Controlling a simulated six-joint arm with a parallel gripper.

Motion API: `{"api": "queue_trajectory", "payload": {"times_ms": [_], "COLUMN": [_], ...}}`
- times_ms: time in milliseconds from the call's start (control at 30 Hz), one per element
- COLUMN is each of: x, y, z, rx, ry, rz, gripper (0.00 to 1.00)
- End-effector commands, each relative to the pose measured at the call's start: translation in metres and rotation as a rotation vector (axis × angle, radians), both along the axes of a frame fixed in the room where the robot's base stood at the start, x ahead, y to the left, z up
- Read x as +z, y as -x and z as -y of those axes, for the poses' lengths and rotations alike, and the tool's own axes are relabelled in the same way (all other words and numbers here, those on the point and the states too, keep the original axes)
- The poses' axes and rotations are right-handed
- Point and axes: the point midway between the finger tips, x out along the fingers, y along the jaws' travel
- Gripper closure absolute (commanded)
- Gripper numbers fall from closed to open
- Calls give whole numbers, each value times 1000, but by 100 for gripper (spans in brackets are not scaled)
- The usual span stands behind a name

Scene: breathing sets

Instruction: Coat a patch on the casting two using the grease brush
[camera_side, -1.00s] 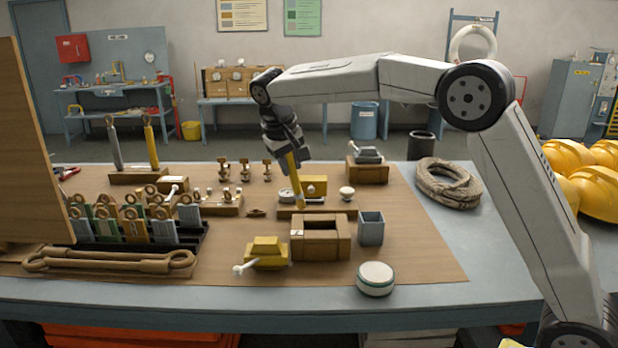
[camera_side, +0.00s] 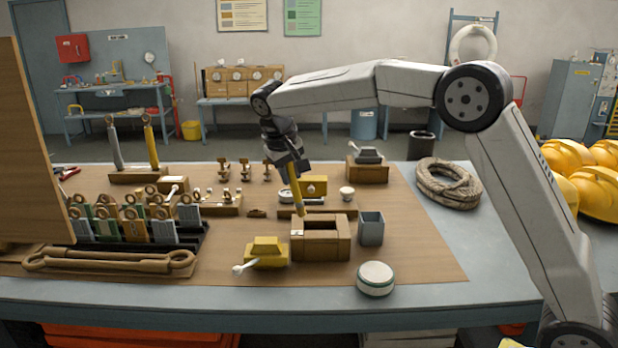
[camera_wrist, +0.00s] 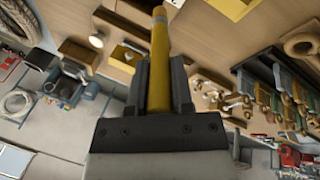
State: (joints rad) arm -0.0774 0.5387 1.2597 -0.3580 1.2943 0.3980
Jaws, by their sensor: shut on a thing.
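My gripper (camera_side: 289,168) is shut on a yellow-handled tool, taken as the grease brush (camera_side: 296,195), which points down and slightly right. The brush also shows between the fingers in the wrist view (camera_wrist: 160,55). Its lower end is close to the rear left top of a brown open-topped block (camera_side: 321,248); contact cannot be told, and its bristles cannot be made out. A yellow casting with a white-ended rod (camera_side: 266,253) lies left of that block. Another yellow block (camera_side: 314,186) stands behind, and a grey-topped one (camera_side: 368,157) sits on a wooden base. No label shows which is casting two.
A grey open box (camera_side: 371,229) stands right of the brown block, and a round white-topped tin (camera_side: 376,279) in front. A rope coil (camera_side: 447,185) lies right.

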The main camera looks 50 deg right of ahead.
Motion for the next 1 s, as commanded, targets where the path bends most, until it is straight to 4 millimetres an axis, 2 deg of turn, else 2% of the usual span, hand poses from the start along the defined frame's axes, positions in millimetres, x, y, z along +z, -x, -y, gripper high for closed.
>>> {"api": "queue_trajectory", "payload": {"times_ms": [467, 1000], "x": [-47, -50], "y": [0, 35], "z": [0, 35], "rx": [0, -2], "ry": [1, 1], "rz": [-2, 0], "gripper": [100, 100]}}
